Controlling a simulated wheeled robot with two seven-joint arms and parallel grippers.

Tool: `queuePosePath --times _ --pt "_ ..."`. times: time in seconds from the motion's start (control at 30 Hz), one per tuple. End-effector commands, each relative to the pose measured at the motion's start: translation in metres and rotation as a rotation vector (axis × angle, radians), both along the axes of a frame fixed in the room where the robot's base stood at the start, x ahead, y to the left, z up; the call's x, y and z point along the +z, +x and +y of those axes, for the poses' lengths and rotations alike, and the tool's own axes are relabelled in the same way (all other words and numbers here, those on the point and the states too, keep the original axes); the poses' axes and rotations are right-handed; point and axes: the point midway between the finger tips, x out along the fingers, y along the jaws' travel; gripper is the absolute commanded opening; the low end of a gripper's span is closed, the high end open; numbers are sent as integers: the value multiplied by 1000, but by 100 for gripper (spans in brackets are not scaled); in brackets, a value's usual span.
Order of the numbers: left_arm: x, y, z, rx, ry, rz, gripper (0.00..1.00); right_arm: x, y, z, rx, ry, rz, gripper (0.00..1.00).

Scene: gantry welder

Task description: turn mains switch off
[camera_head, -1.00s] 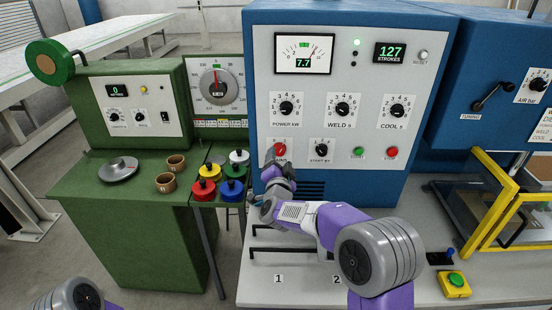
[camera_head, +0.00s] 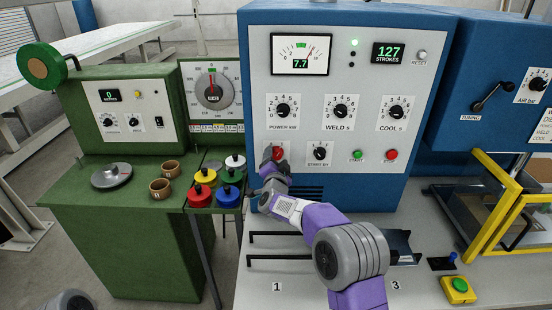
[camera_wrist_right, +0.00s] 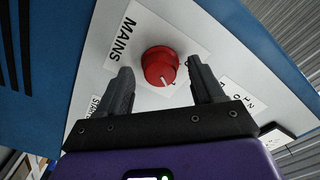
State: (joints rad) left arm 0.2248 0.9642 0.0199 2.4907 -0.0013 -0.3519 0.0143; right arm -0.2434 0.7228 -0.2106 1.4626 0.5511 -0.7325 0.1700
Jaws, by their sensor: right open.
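The mains switch is a round red knob (camera_head: 278,152) on the lower left of the blue cabinet's light front panel. It also shows in the right wrist view (camera_wrist_right: 159,66), beside the word MAINS, with a white pointer mark toward the lower right there. My right gripper (camera_head: 272,161) is in front of the knob and partly hides it in the head view. In the right wrist view the right gripper (camera_wrist_right: 158,72) is open, with one finger on each side of the knob and visible gaps between. The position marks are partly hidden by a finger. My left gripper is out of view.
The START BY dial (camera_head: 319,153), green start button (camera_head: 357,155) and red stop button (camera_head: 391,155) sit right of the knob. Coloured weights (camera_head: 203,193) stand on the green bench to the left. Black rails (camera_head: 280,260) lie on the worktop below my arm.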

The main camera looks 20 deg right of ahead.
Motion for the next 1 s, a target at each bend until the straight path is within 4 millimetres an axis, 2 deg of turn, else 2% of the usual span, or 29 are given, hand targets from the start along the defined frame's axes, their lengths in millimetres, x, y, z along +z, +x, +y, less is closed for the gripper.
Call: queuePosePath --times 0.37,0.73,1.0 --pt "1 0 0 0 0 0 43 0 5 -1 1 0 1 67" --pt "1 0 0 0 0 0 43 0 5 -1 1 0 1 12" --pt "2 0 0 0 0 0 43 0 5 -1 1 -26 8 11"
